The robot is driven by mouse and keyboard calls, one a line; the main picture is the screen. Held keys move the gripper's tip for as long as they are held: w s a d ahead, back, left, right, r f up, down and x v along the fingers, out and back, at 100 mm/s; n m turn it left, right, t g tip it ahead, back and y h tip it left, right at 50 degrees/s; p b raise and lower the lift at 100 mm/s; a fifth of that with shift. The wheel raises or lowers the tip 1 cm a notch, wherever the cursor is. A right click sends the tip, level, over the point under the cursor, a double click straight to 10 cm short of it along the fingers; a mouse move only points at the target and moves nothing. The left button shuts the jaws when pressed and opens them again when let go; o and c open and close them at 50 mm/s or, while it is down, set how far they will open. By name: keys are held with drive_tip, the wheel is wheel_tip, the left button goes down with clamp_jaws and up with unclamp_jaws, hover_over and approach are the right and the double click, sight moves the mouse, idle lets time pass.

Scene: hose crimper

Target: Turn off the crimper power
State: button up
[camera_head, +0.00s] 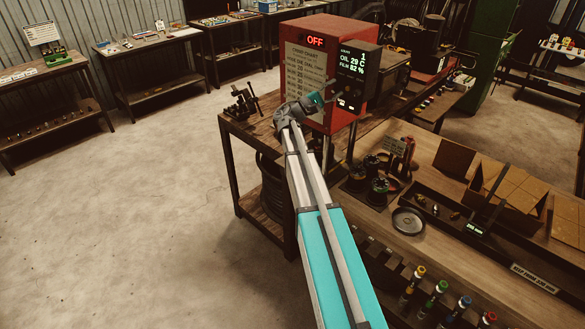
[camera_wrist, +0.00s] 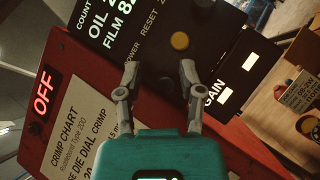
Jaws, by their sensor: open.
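The red crimper (camera_head: 302,60) stands on the wooden bench, with a lit red OFF sign on its front, which also shows in the wrist view (camera_wrist: 42,92). Its black control panel (camera_head: 357,65) has a lit readout of oil and film values. In the wrist view the panel (camera_wrist: 115,25) carries the labels POWER and RESET and a yellow round button (camera_wrist: 180,41). My gripper (camera_wrist: 159,70) is open, its fingers apart in front of the panel near the POWER label. A dark shape between the fingers is hard to make out. In the head view my gripper (camera_head: 326,96) is at the panel's lower left.
A crimp chart (camera_head: 305,70) is on the crimper's front. A small vise-like tool (camera_head: 243,100) stands at the bench's left end. A workbench with spools (camera_head: 378,187), a round dish (camera_head: 408,221) and coloured-top tools is at the right. The floor (camera_head: 130,210) at left is clear.

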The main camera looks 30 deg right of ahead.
drive_tip(key=shift+r+n+t+y+p, duration=0.35)
drive_tip(key=shift+n+y+p, duration=0.4)
drive_tip(key=shift+p, duration=0.95)
drive_tip(key=shift+r+n+t+y+p, duration=0.25)
drive_tip(key=shift+r+n+y+p, duration=0.2)
drive_tip(key=shift+y+p, duration=0.95)
drive_tip(key=shift+r+n+t+y+p, duration=0.3)
drive_tip(key=shift+n+y+p, duration=0.3)
drive_tip(key=shift+p, duration=1.4)
drive_tip(key=w+a, duration=0.1)
drive_tip(key=a, duration=1.3)
drive_tip(key=s+a+f+y+b, duration=0.2)
drive_tip(key=s+f+b, duration=0.1)
drive_tip(key=f, duration=0.5)
drive_tip(key=s+a+f+m+y+b, duration=0.1)
drive_tip(key=s+f+y+b, duration=0.1)
drive_tip(key=f+b, duration=0.4)
drive_tip(key=s+a+f+m+t+y+b, duration=0.1)
drive_tip(key=s+a+f+y+b, duration=0.1)
drive_tip(key=f, duration=0.9)
drive_tip(key=shift+s+a+y+b, duration=0.3)
drive_tip(key=shift+s+y+b, duration=0.25)
drive_tip(key=shift+s+b, duration=0.85)
drive_tip(key=shift+w+f, duration=0.1)
drive_tip(key=shift+w, duration=0.15)
